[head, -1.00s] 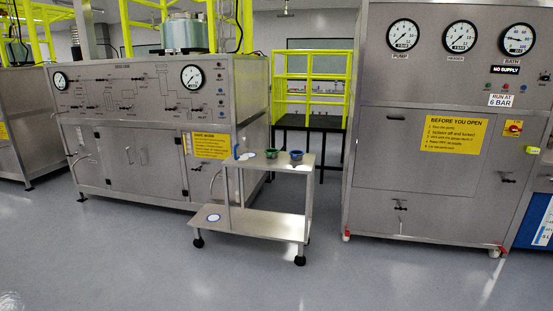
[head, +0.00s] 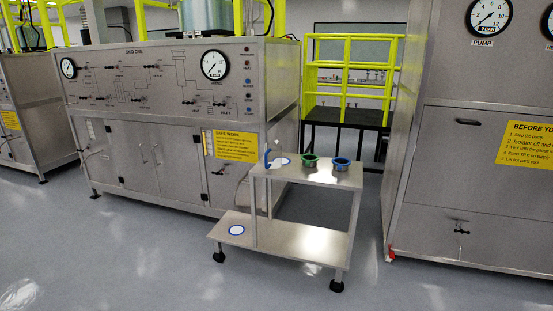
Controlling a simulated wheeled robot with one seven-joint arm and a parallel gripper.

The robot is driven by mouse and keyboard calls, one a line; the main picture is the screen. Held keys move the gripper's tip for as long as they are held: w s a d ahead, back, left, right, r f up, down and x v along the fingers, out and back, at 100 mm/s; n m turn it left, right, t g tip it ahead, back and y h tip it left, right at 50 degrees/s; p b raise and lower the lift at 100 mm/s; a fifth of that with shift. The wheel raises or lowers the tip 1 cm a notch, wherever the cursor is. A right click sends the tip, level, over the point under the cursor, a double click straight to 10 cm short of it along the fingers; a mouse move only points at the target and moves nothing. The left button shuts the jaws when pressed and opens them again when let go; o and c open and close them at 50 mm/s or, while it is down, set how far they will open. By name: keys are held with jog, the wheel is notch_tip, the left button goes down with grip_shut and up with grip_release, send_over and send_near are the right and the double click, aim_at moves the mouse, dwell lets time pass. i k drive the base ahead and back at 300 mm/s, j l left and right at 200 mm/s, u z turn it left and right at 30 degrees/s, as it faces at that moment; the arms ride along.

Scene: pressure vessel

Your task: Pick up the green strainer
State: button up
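The green strainer (head: 310,160) is a small cup-like piece with a green rim. It sits on the top shelf of a metal trolley (head: 338,177), near the middle of that shelf. A similar blue-rimmed strainer (head: 340,163) stands just right of it, apart from it by a small gap. My gripper is not in view in the head view.
A blue upright piece (head: 271,154) and a white disc with a blue ring (head: 281,162) are at the shelf's left end. Another ringed disc (head: 237,230) lies on the lower shelf. Steel cabinets stand behind and right. The floor (head: 150,270) in front is clear.

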aim_at(309, 160)
jog(key=i, duration=0.95)
jog(key=i+u, duration=0.15)
jog(key=i, duration=0.85)
jog(key=i+l+u, duration=0.15)
jog(key=i+u, duration=0.15)
jog(key=i, duration=0.15)
jog(key=i+l+u, duration=0.6)
jog(key=i, duration=0.2)
